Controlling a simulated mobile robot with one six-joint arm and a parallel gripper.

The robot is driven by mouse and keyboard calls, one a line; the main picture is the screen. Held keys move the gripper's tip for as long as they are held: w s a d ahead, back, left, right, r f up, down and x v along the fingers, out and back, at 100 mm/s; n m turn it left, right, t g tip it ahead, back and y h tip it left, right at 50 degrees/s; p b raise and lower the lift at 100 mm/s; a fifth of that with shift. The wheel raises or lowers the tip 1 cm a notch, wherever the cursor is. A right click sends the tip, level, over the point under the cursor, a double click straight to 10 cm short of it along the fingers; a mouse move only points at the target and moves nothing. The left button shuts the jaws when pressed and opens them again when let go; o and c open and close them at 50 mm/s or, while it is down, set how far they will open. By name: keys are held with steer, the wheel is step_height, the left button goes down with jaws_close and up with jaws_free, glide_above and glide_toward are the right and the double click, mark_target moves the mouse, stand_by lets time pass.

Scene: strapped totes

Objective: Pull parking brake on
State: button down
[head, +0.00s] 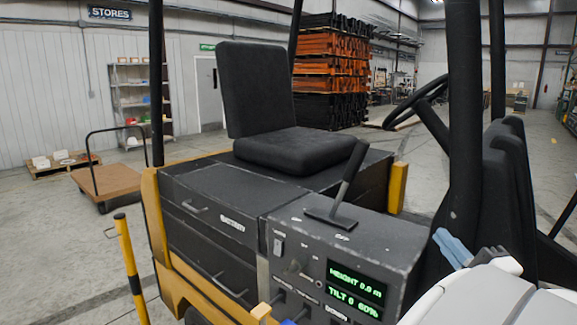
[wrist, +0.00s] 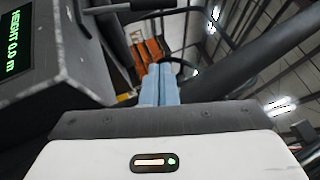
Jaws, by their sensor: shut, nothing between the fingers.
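The parking brake appears to be the black lever (head: 349,175) with a thick grip, standing tilted up and to the right from a flat plate on top of the forklift's dark side console (head: 390,235). Small white markings beside its base are too small to read surely. My gripper (head: 441,237) is at the console's right side in the head view, to the right of the lever and lower in the picture, apart from it. Its blue fingers (wrist: 160,70) are together and empty in the wrist view. A dark bar (wrist: 140,5) at that view's top may be the lever's grip.
A green-lit display (head: 355,290) and small switches (head: 292,268) are on the console's front. The seat (head: 285,145) is behind the lever, and the steering wheel (head: 415,100) is at right. A black post (head: 465,110) stands close behind my gripper.

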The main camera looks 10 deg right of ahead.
mark_target(348, 179)
steer(key=a+p+x, duration=0.3)
steer(key=x, duration=1.9)
steer(key=shift+r, duration=0.2)
